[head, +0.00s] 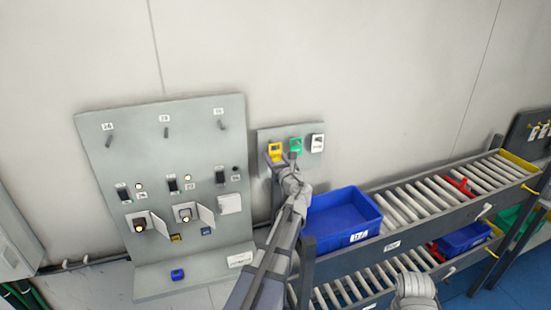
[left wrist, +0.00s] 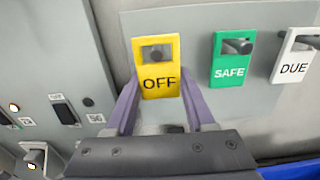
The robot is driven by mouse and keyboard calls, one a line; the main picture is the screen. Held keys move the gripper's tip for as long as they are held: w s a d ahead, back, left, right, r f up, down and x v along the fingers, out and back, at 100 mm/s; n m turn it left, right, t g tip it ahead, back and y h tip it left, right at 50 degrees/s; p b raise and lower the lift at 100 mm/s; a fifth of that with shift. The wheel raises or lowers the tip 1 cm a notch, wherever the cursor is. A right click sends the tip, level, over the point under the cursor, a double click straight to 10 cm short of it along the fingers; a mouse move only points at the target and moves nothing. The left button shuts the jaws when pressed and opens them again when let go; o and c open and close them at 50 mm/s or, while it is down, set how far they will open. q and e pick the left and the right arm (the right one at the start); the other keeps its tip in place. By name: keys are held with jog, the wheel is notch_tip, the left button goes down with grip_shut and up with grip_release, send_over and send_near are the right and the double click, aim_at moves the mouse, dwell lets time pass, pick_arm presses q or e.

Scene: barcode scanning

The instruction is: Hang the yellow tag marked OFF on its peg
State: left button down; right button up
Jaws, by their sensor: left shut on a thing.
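The yellow tag marked OFF (left wrist: 160,84) is upright between the two fingers of my left gripper (left wrist: 159,92), which is shut on it. In the left wrist view a grey peg end (left wrist: 156,54) shows in the tag's window; I cannot tell how far the peg reaches through. In the head view the yellow tag (head: 275,150) is at the left end of the small grey board (head: 263,136), with my left gripper (head: 288,161) just below and right of it. My right gripper's fingers do not show; only a grey part of that arm is at the bottom right.
A green SAFE tag (left wrist: 230,62) and a white DUE tag (left wrist: 294,68) hang on pegs to the right. A large grey panel (head: 140,130) with switches and small open doors stands left. A blue bin (head: 340,215) and roller racks (head: 440,195) are at right.

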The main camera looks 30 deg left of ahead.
pick_arm(q)
jog(key=shift+x, duration=0.8)
jog(key=shift+f, duration=0.15)
dwell(0.7)
jog(key=shift+c, duration=0.8)
grip_release()
jog(key=v, duration=1)
dwell(0.6)
dwell(0.4)
